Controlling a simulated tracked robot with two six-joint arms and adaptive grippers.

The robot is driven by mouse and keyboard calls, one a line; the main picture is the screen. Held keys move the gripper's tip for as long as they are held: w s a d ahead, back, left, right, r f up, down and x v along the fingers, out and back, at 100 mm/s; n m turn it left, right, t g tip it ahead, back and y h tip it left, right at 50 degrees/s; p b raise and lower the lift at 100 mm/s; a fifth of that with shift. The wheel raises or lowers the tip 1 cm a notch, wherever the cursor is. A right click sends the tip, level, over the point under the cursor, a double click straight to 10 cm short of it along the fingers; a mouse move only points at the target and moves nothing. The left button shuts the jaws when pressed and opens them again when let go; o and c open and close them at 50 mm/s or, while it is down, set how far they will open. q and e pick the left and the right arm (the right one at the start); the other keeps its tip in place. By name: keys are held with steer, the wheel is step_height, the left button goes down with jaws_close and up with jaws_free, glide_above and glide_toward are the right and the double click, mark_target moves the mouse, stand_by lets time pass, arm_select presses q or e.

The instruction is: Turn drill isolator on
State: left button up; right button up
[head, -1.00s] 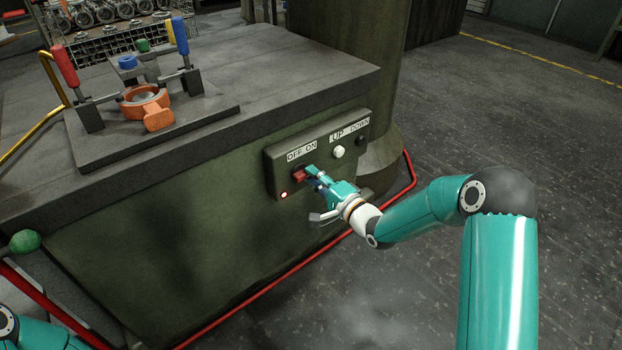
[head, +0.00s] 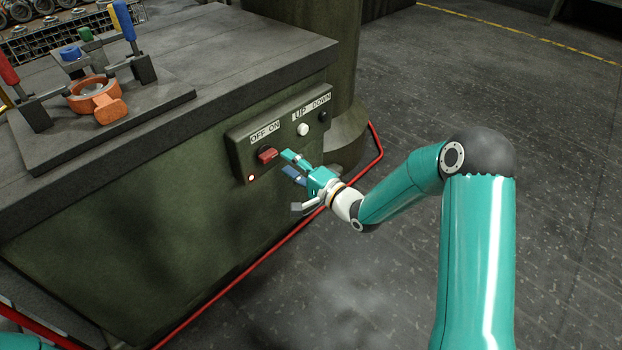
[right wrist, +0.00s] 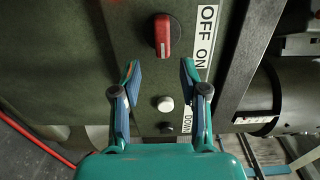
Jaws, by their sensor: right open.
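The drill isolator is a red handle (head: 267,155) on the green control box, under the OFF ON label (head: 265,133). In the right wrist view the red handle (right wrist: 162,36) lies along the box's long side, beside the OFF ON label (right wrist: 205,38). My right gripper (head: 288,165) is open and empty, just right of the handle and apart from it. In the right wrist view its fingers (right wrist: 160,67) are spread, with the handle beyond their tips. A small lamp (head: 251,178) glows below left of the handle. My left gripper is out of view.
A white button (head: 303,129) and a black button (head: 323,117) sit to the right on the box, by the UP and DOWN labels. An orange casting (head: 94,94) sits in a clamp fixture on the table. A red floor rail (head: 262,258) runs along the base.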

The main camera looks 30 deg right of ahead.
steer(key=v, duration=0.8)
steer(key=shift+s, duration=0.2)
steer(key=s+a+f+n+g, duration=0.1)
steer(key=s+a+f+g, duration=0.25)
steer(key=a+f, duration=0.45)
steer(key=s+a+f+n+g, duration=0.1)
steer(key=s+a+f+g, duration=0.25)
steer(key=a+f, duration=0.45)
steer(key=s+d+f+n+g+h, duration=0.2)
steer(key=s+f+n+g, duration=0.85)
steer(key=s, duration=0.65)
step_height(320, 180, up, 33)
steer(key=t+p, duration=0.1)
steer(key=p, duration=3.4)
steer(key=shift+r, duration=0.25)
